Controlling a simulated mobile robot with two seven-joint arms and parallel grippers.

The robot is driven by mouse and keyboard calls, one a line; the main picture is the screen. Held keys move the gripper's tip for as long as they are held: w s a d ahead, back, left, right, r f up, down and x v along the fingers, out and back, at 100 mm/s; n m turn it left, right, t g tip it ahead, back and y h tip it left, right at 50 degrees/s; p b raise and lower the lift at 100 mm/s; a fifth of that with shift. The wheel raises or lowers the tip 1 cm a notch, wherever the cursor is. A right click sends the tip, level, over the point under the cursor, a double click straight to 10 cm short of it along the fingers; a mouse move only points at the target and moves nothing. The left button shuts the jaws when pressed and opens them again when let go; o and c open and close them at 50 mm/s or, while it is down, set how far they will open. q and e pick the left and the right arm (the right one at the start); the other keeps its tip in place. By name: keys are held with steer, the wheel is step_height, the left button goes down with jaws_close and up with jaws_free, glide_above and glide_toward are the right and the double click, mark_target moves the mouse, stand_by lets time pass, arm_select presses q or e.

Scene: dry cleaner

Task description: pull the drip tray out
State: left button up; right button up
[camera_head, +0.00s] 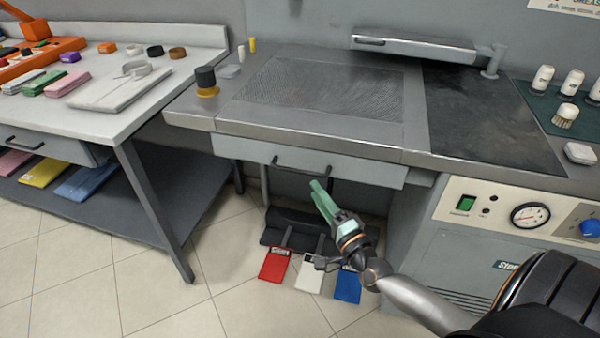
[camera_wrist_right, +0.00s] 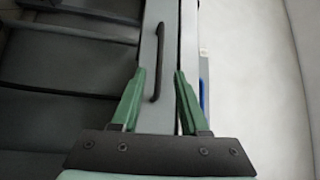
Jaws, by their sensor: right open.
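The drip tray (camera_head: 370,172) is a grey drawer-like front under the perforated work surface, and it looks pushed in. Its black bar handle (camera_head: 302,169) is on the front face. My right gripper (camera_head: 318,184) has green fingers and is open, with its tips near the right end of the handle. In the right wrist view the open gripper (camera_wrist_right: 160,75) has the handle (camera_wrist_right: 159,60) showing between its fingers, with no visible contact. I cannot tell the remaining depth gap. My left gripper is not in view.
Red, white and blue pedals (camera_head: 273,264) lie on the floor below. A white table (camera_head: 130,118) with a lower shelf stands at the left. A control panel with a gauge (camera_head: 530,215) is at the right. The tiled floor in front is mostly clear.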

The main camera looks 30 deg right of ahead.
mark_target(300, 171)
steer(key=w, duration=0.5)
steer(key=w+r, duration=0.1)
steer(key=w, duration=0.2)
steer(key=shift+w+d, duration=0.3)
steer(key=shift+w, duration=0.05)
jaws_close()
stand_by(1.0)
